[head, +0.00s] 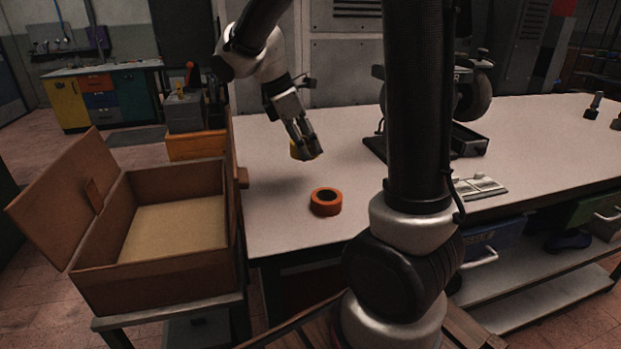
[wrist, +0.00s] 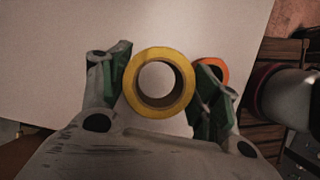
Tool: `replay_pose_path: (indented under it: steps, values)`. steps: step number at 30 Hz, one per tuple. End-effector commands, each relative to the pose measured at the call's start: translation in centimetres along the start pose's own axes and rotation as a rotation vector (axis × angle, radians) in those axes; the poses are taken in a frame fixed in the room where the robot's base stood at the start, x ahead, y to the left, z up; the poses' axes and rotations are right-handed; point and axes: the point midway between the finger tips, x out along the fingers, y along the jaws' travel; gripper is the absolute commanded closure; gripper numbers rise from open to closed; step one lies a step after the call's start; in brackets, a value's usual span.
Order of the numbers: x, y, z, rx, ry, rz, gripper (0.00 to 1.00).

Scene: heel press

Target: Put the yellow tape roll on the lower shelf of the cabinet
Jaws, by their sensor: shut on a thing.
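The yellow tape roll (wrist: 139,99) is between the fingers of my gripper (wrist: 160,92) in the wrist view, which are shut on it. In the head view my gripper (head: 304,150) holds the yellow roll (head: 299,153) above the left part of the white table, and the fingers hide part of it. An open wooden box (head: 150,278) with its door swung out to the left stands left of the table; it may be the cabinet, but I see no shelf in it that I can name as the lower one.
An orange tape roll (head: 326,201) lies on the white table (head: 275,222), nearer to me than the gripper. A dark machine (head: 470,139) and a small light plate (head: 481,187) are on the table to the right. My arm hides the table's middle.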

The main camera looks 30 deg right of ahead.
Motion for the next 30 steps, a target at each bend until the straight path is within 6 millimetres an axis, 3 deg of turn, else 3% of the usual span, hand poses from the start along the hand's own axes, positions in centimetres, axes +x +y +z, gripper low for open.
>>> replay_pose_path:
  steps: [6,16,29,30]
  values:
    - [3.9,-0.1,-1.6,-0.007,-0.002,-0.003,0.62]
    - [7.8,-0.1,-3.2,-0.005,-0.002,-0.003,0.62]
    - [8.6,-0.1,-3.6,-0.004,-0.001,-0.001,0.62]
    - [8.7,-0.1,-3.6,-0.004,-0.001,-0.001,0.34]
